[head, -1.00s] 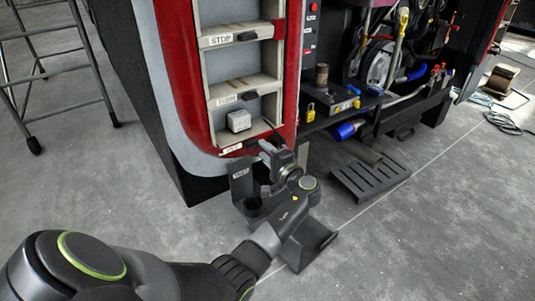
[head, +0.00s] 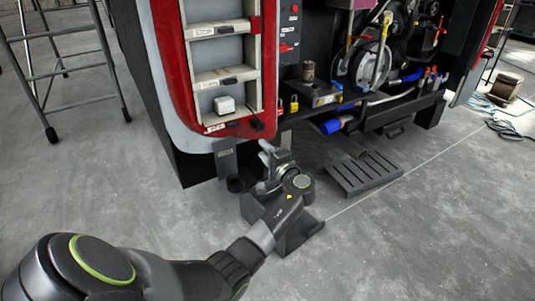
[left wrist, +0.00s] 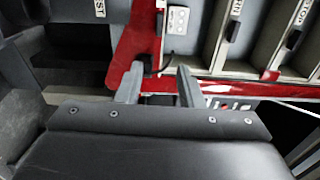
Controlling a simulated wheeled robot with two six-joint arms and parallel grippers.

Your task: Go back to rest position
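My left gripper (head: 268,158) hangs at the lower end of the red-framed shelf unit (head: 222,75) on the coach side. In the left wrist view its two fingers (left wrist: 159,90) stand apart with nothing seen between them. Red panel and a dark cable show beyond the fingertips; whether they touch the panel I cannot tell. My left arm reaches in from the lower left, stretched forward. My right gripper is in neither view.
A dark bracket (head: 226,158) stands beside my gripper. A slatted step (head: 364,174) lies right of it. A metal ladder (head: 75,60) stands at left. The floor at lower right is clear.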

